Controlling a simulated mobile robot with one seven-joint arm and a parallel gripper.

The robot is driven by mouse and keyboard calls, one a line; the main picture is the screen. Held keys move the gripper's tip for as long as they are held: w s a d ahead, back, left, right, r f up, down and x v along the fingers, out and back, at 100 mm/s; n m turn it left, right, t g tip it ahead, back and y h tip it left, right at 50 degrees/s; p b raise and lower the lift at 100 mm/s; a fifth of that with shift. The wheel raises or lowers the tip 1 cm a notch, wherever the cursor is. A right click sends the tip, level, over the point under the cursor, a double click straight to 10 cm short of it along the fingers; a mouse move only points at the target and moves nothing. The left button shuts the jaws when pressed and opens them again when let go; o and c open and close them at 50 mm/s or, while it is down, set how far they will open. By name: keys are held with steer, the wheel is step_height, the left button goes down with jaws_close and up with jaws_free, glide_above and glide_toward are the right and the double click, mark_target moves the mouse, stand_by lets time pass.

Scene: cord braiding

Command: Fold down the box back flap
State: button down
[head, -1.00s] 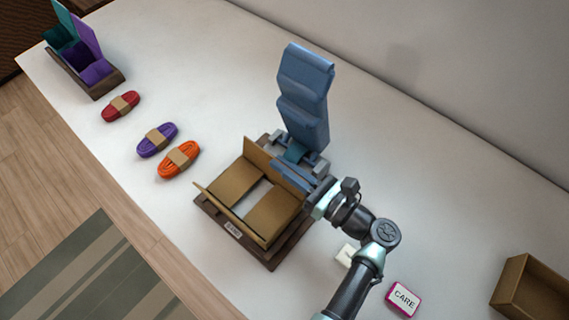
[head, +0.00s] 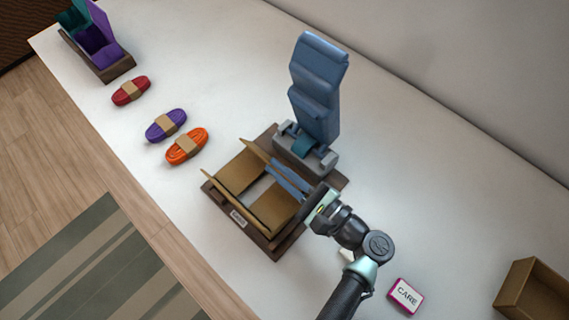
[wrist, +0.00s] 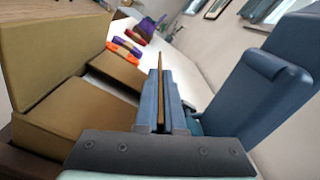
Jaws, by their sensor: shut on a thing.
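The brown cardboard box (head: 271,229) sits on a dark wooden board with a label (head: 239,218). Its two side flaps (head: 240,172) lie folded inward, with a pale gap between them. The back flap (head: 252,149) rises along the side nearest the blue padded stand. My gripper (head: 290,181) comes from the lower right with its blue fingers along this flap. In the wrist view, the flap's thin edge (wrist: 160,85) runs between the closed fingers. The front flap (head: 222,196) stands up on the opposite side. Part of the box's right end is hidden by my gripper.
The blue padded stand (head: 317,90) rises close behind the box. Orange (head: 187,146), purple (head: 166,125) and red (head: 131,90) cord bundles lie to the left. A CARE card (head: 405,296) and an open box (head: 533,292) are at right.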

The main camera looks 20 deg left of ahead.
mark_target(273, 190)
steer(key=n, duration=0.1)
steer(key=s+f+n+b, duration=0.1)
steer(key=n+b, duration=0.1)
steer(key=shift+s+a+f+n, duration=0.15)
steer(key=shift+a+f+n, duration=0.1)
steer(key=shift+n, duration=0.15)
steer(key=shift+s+a+f+n+b, duration=0.1)
steer(key=shift+s+f+n+b, duration=0.15)
steer(key=shift+n+b, duration=0.5)
steer(key=shift+s+a+f+n+b, duration=0.15)
steer(key=shift+f+n+b, duration=0.2)
steer(key=shift+n, duration=0.6)
steer(key=shift+d+r, duration=0.1)
steer(key=c, duration=1)
jaws_free()
steer(key=shift+s, duration=0.1)
